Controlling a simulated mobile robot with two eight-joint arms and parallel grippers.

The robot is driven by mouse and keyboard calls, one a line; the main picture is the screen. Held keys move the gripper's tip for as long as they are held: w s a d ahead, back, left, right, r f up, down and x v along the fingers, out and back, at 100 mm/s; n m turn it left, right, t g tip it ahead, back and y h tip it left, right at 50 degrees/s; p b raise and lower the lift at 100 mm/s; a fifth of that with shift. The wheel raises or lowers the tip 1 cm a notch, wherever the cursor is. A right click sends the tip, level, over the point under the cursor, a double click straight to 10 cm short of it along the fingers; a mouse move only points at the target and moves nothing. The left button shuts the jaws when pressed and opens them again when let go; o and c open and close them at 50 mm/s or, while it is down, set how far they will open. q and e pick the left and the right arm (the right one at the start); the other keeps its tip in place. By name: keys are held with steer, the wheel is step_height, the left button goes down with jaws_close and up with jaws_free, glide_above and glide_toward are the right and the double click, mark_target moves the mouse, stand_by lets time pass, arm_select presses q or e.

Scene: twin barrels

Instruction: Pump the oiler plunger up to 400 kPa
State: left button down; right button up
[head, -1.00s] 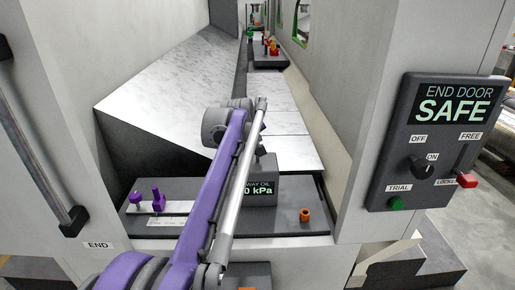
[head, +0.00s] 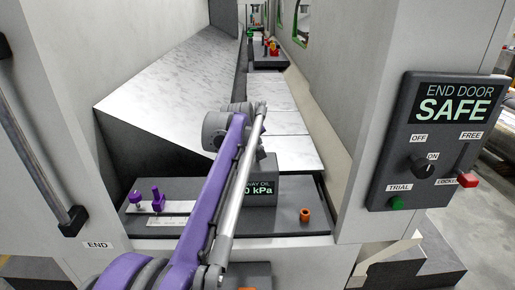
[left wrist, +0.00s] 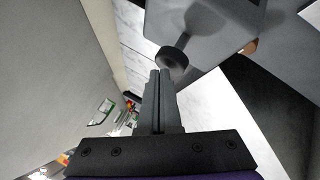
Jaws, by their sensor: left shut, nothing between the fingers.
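The oiler (head: 264,186) is a grey box at the near end of the machine bed. Its display shows "WAY OIL" and "0 kPa" in the head view; my left arm covers the box's left side, so any leading digits are hidden. The left wrist view shows the oiler's grey body (left wrist: 180,22) and a dark round plunger knob (left wrist: 174,60). My left gripper (left wrist: 160,73) is shut and empty, its fingertips close to the knob; whether they touch it I cannot tell. The arm hides the fingertips and plunger in the head view. My right gripper is out of view.
Purple knobs (head: 157,200) on a scaled plate stand left of the oiler, and an orange fitting (head: 305,214) to its right. A control panel (head: 436,140) reading "END DOOR SAFE" is at right. Enclosure walls flank the bed on both sides.

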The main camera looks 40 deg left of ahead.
arm_select(q)
steer(key=shift+f+b, duration=0.4)
steer(key=shift+f, duration=0.6)
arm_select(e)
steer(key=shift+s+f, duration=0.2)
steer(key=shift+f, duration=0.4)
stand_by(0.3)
arm_select(q)
steer(key=shift+r+p, duration=1.1)
steer(key=shift+r, duration=0.45)
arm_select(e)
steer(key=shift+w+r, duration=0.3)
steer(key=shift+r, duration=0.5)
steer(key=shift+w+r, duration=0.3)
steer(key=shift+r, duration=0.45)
arm_select(q)
steer(key=shift+r, duration=0.1)
steer(key=shift+r, duration=0.3)
steer(key=shift+w+r+p, duration=0.1)
steer(key=shift+r+p, duration=1.3)
steer(key=shift+r, duration=0.75)
steer(key=shift+f, duration=0.1)
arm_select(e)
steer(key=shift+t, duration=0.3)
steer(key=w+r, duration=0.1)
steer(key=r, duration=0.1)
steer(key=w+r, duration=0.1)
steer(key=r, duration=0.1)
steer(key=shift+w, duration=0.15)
